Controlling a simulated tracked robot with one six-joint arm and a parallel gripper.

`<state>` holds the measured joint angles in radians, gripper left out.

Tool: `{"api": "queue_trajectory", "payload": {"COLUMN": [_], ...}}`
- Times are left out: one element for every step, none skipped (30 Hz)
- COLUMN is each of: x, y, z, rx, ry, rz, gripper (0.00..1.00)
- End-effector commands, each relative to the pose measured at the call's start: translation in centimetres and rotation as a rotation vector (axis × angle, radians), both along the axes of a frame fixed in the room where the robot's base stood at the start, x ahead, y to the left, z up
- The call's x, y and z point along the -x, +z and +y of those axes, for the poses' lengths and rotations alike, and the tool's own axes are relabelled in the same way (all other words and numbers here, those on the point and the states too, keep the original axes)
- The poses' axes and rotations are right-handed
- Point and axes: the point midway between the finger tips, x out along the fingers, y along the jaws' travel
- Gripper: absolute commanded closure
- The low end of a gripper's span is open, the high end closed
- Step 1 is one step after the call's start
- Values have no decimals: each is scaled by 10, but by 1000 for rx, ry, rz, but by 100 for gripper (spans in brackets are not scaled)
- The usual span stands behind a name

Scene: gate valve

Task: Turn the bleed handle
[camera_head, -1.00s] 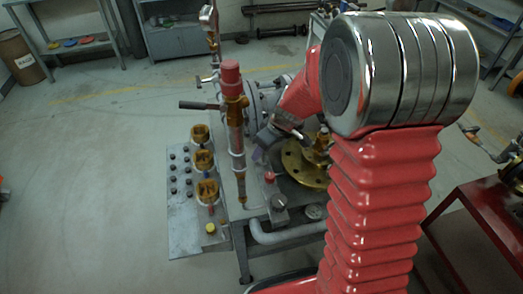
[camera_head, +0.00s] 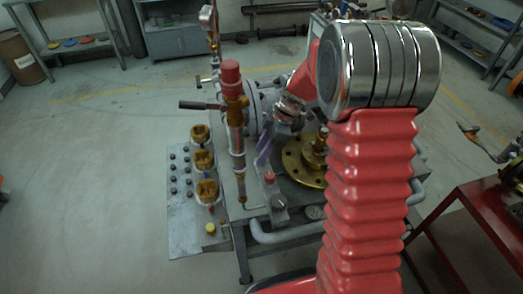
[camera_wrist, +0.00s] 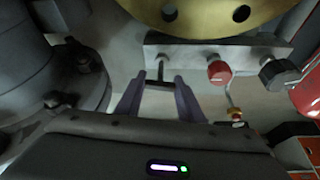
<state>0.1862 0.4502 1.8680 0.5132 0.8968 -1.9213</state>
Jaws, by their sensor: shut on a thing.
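The bleed handle (camera_wrist: 158,84), a small dark T-bar on a thin stem, sticks out from the left end of a grey metal block (camera_wrist: 190,58) in the wrist view. My gripper (camera_wrist: 159,88) is shut on its crossbar, with one purple-grey finger at each end. In the head view my gripper (camera_head: 264,155) reaches down behind the red relief column, just above the block; the handle cannot be made out there. A red knob (camera_wrist: 219,72) and a black knob (camera_wrist: 279,73) stand on the same block, right of the handle.
A brass flange (camera_wrist: 200,14) lies close above the block. A large grey bolted flange (camera_wrist: 55,80) is close at the left. The red-capped brass column (camera_head: 232,100) stands left of my gripper. A red bench (camera_head: 480,215) is at the right.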

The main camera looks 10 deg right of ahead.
Motion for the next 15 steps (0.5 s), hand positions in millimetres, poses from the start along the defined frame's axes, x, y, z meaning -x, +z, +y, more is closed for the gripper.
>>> {"api": "queue_trajectory", "payload": {"x": [-1,-1,-1,-1,0,0,0,-1,-1,-1,-1,-1,-1,-1,-1], "y": [0,0,0,0,0,0,0,0,0,0,0,0,0,0,0], "z": [-1,-1,-1,-1,-1,-1,-1,-1,-1,-1,-1,-1,-1,-1,-2], "rx": [2,2,2,2,2,2,2,3,3,3,3,3,3,3,3], "ry": [21,32,47,57,63,71,76,79,84,86,88,89,89,89,89], "rz": [-2,-2,-2,-1,-1,-1,-1,-1,-2,-2,-2,-2,-2,-2,-2], "gripper": [88,88,88,88,88,88,88,88,88,88,88,88,88,88,88]}}
